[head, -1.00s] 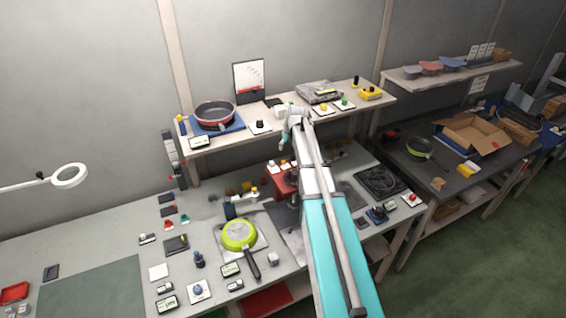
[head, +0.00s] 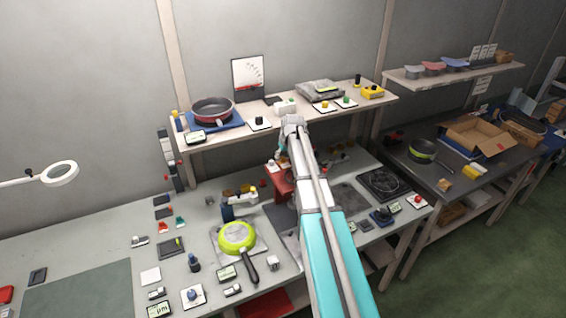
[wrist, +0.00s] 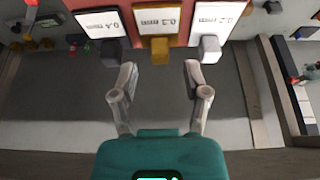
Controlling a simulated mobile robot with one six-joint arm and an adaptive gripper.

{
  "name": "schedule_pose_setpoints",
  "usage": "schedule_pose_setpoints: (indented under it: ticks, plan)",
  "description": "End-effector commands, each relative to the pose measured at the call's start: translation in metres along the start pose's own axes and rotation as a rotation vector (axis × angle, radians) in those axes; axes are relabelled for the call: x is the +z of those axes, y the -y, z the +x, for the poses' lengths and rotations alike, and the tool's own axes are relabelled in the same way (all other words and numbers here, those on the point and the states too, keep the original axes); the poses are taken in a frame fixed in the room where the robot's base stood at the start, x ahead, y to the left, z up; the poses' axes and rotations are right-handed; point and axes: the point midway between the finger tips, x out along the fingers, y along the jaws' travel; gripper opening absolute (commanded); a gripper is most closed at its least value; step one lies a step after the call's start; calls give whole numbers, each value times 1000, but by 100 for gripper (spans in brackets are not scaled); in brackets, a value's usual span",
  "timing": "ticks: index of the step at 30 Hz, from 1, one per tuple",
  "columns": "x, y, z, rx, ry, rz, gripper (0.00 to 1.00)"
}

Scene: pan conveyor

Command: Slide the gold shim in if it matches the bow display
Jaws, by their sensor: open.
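In the wrist view, the gold shim (wrist: 159,48) stands in the middle of a row of three, under a gold "0.3 mm" label. A black shim (wrist: 114,50) under "0.4 mm" is to its left and a silver shim (wrist: 210,48) under "0.2 mm" to its right. My gripper (wrist: 160,74) is open and empty, its fingertips either side of and just short of the gold shim. In the head view the red shim stand (head: 282,181) is partly behind my arm. Small displays stand by the lime pan (head: 227,272) and at the front (head: 159,310); their readings are illegible.
The lime pan (head: 237,238) lies on a plate on the bench, handle toward the front. A red pan (head: 212,108) sits on the shelf (head: 265,120) above. A black hotplate (head: 384,184) is right of my arm. The green mat (head: 80,290) at front left is clear.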

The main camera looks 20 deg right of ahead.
Motion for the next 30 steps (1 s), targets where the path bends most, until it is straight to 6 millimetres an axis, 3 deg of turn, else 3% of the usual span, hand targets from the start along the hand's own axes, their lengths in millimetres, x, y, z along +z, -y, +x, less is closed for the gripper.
schedule_pose_setpoints:
  ticks: [9, 23, 24, 30]
  plan:
    - [0, 0, 22, 0, 0, 0, 60]
    - [0, 0, 25, 0, 0, 0, 60]
    - [0, 0, 25, 0, 0, 0, 58]
    - [0, 0, 25, 0, 0, 0, 21]
